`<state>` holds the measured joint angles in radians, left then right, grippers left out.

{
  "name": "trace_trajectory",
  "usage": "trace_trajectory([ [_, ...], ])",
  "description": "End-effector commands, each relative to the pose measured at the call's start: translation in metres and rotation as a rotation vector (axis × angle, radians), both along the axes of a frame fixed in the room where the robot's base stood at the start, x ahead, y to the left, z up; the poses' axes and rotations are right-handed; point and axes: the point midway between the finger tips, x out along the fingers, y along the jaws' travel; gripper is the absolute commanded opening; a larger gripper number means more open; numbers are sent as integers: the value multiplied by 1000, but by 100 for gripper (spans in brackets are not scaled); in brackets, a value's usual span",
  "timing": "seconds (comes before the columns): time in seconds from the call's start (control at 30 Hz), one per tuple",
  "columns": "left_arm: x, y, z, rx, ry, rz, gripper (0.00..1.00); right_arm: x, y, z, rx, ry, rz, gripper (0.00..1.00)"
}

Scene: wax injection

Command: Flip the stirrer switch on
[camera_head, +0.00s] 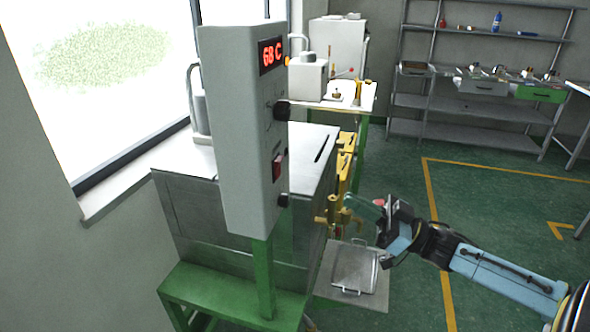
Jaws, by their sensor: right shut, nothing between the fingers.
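A grey control box (243,130) stands upright on a green post at the left centre, with a red 68 C display (270,55) near its top. A red rocker switch (277,166) sits on its narrow right face, between an upper black knob (282,110) and a small lower black knob (284,200). Small labels there are too small to read, and I cannot tell the switch's position. My right gripper (366,206) is shut and empty, to the right of and below the switch, well apart from the box. My left gripper is out of view.
A metal tank (180,215) on a green stand (215,292) is behind the box. Yellow valve fittings (333,212) are close to my right gripper. A metal tray (354,268) lies below it. Shelves (480,105) stand at the back; the green floor at right is open.

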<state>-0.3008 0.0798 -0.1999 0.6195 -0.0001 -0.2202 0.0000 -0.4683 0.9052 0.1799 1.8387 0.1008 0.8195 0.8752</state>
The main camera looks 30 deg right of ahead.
Motion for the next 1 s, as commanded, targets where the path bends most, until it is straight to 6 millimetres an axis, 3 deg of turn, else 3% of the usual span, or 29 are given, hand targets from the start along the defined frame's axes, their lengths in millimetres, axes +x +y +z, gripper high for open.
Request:
trace_trajectory([
  [0.7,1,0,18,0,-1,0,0,79,68,47,1,-3,0,0],
  [1.0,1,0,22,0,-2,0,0,95,81,54,0,0,-1,0],
])
